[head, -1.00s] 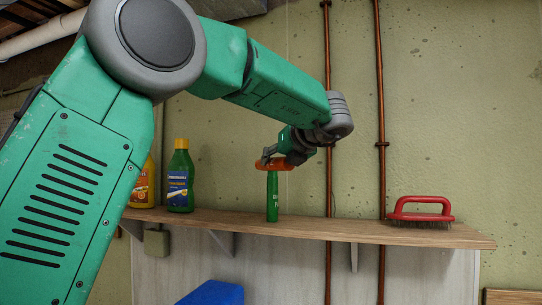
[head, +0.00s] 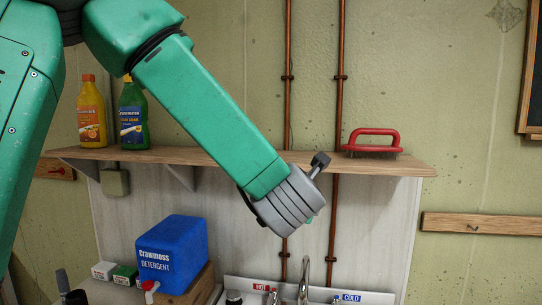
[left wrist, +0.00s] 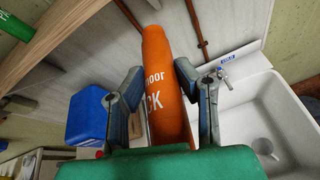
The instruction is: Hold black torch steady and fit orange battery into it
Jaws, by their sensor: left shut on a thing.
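My left gripper (left wrist: 158,72) is shut on a long orange object (left wrist: 158,50) with white lettering in the left wrist view. The object lies between both fingers, and its blunt far end points up the picture. I cannot tell whether it is the battery. In the head view my left wrist hides the fingers and the held object. No black torch can be made out. My right gripper is in neither view.
A wooden shelf (head: 409,167) holds a yellow bottle (head: 91,115), a green bottle (head: 132,125) and a red-handled brush (head: 373,141). Below are a blue detergent jug (head: 172,245), small boxes (head: 105,271), a tap (head: 304,277) and a white sink (left wrist: 290,105). Copper pipes (head: 287,45) run up the wall.

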